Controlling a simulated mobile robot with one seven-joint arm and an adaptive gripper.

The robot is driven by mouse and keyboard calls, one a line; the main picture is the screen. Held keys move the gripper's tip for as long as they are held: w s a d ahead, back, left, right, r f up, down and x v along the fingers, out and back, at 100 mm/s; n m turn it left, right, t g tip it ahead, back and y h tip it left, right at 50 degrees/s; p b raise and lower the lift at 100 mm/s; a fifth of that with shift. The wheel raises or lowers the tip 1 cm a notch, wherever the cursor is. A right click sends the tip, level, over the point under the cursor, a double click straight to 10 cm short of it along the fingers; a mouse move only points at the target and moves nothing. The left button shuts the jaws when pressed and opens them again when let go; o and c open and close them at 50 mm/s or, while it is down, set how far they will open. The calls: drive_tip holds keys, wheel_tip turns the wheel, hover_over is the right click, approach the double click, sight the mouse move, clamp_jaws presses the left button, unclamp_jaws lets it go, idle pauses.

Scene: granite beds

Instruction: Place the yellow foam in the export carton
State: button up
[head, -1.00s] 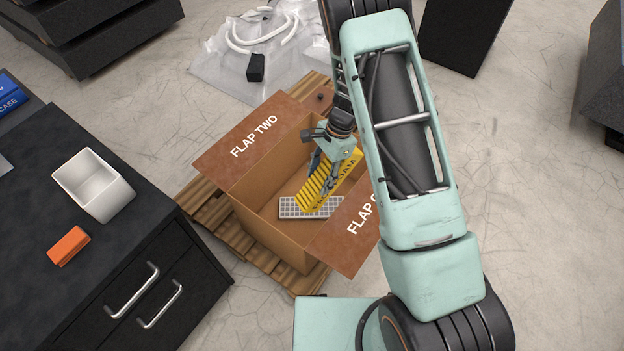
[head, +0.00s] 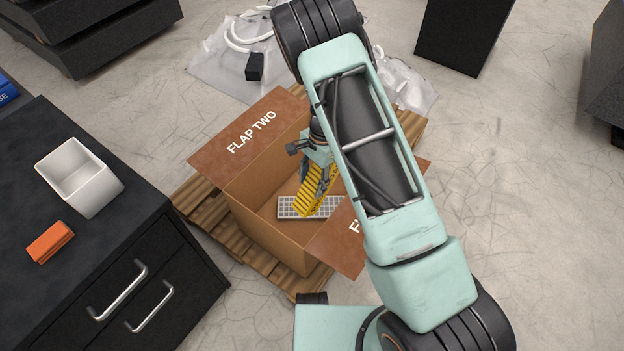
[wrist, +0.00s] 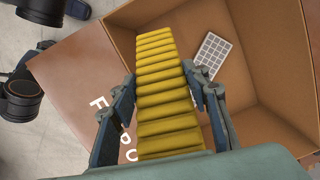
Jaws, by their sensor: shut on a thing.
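The yellow foam (head: 313,196) is a ribbed block. My gripper (head: 316,178) is shut on it, and in the wrist view the two fingers (wrist: 160,98) press on its long sides. The export carton (head: 262,207) is an open brown box with its flaps folded outward. In the head view the foam appears over the carton's opening; in the wrist view it reaches from beside one flap across the opening. I cannot tell how deep the foam is. A grey gridded block (head: 292,207) lies on the carton floor, also seen in the wrist view (wrist: 211,55). My arm hides the carton's right side.
The carton stands on a wooden pallet (head: 212,228). Flap two (head: 240,135) spreads to the back left, and another flap (head: 343,243) to the front right. A dark cabinet at left holds a white bin (head: 90,190) and an orange block (head: 50,242). Plastic sheeting (head: 215,65) lies behind.

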wheel_tip(320, 180, down, 31)
drive_tip(key=b, duration=2)
drive_tip(key=shift+b, duration=0.4)
drive_tip(key=shift+f, duration=0.3)
drive_tip(key=o, duration=1.3)
wheel_tip(320, 180, up, 10)
drive_tip(key=shift+f, duration=0.1)
